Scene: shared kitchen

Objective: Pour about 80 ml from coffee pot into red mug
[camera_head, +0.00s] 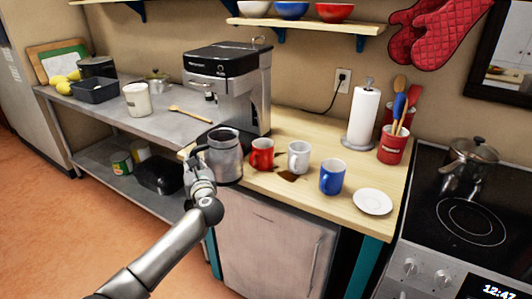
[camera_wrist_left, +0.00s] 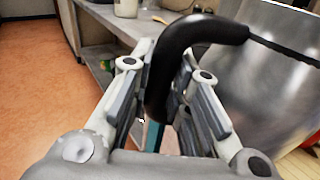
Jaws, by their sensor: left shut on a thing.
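The metal coffee pot (camera_head: 224,158) is upright at the left front edge of the wooden counter. My left gripper (camera_head: 197,165) is shut on its black handle, which also shows between the fingers in the left wrist view (camera_wrist_left: 172,75). The pot's steel body (camera_wrist_left: 275,75) fills the right of that view. I cannot tell whether the pot's base touches the counter. The red mug (camera_head: 262,154) stands upright just right of the pot. Its inside is too small to read. My right gripper is not in view.
A white mug (camera_head: 299,157), a blue mug (camera_head: 332,176) and a saucer (camera_head: 372,202) stand to the right. A brown spill (camera_head: 290,175) lies before the white mug. The coffee machine (camera_head: 228,85) stands behind. A paper towel roll (camera_head: 364,118) is farther right.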

